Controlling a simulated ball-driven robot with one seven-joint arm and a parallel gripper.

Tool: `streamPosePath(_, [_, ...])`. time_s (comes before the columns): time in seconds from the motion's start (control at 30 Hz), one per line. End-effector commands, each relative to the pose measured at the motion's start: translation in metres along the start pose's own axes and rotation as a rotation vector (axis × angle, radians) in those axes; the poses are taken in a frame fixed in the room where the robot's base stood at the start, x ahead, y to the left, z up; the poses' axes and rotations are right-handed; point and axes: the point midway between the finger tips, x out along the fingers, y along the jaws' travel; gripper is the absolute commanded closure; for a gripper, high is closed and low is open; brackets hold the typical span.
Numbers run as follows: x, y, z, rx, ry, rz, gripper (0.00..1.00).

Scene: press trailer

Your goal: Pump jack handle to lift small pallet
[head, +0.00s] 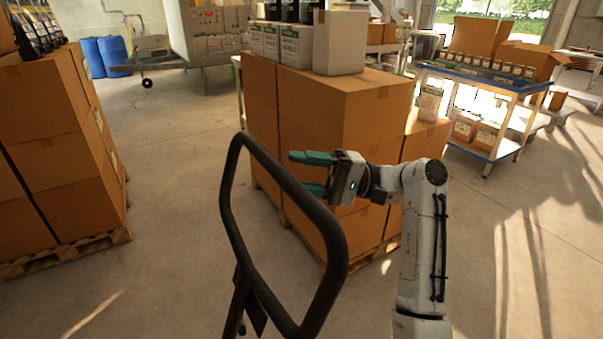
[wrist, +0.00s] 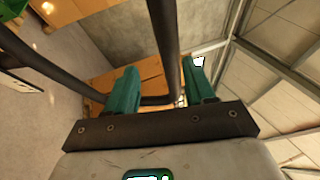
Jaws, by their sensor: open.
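The jack handle (head: 337,262) is a dark looped bar standing upright and tilted in the foreground of the head view. My gripper (head: 301,172) has green fingers and is at the loop's upper right side, in front of the stacked boxes. In the wrist view my gripper (wrist: 161,75) is open, with one bar of the handle (wrist: 163,30) running between the two fingers. Gaps show beside the bar. A wooden pallet (head: 388,247) sits under the middle box stack, mostly hidden by boxes and my arm. The jack's lower body is out of view.
Brown boxes (head: 345,115) with white containers (head: 340,42) on top stand behind the handle. Another box stack on a pallet (head: 75,250) is at left. A blue-framed cart (head: 480,78) stands at right. Bare concrete floor (head: 170,200) lies between the stacks.

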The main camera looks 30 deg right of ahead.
Motion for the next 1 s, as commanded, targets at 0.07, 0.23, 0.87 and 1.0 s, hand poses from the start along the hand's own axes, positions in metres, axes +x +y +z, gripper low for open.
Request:
streamPosePath(0.07, [-0.001, -0.001, 0.0, -0.001, 0.001, -0.001, 0.46])
streamPosePath(0.23, [-0.017, 0.0, -0.001, -0.001, 0.004, -0.002, 0.46])
streamPosePath(0.87, [-0.107, 0.0, 0.0, -0.001, 0.0, 0.0, 0.46])
streamPosePath(1.0, [-0.108, 0.0, 0.0, 0.0, -0.001, 0.0, 0.46])
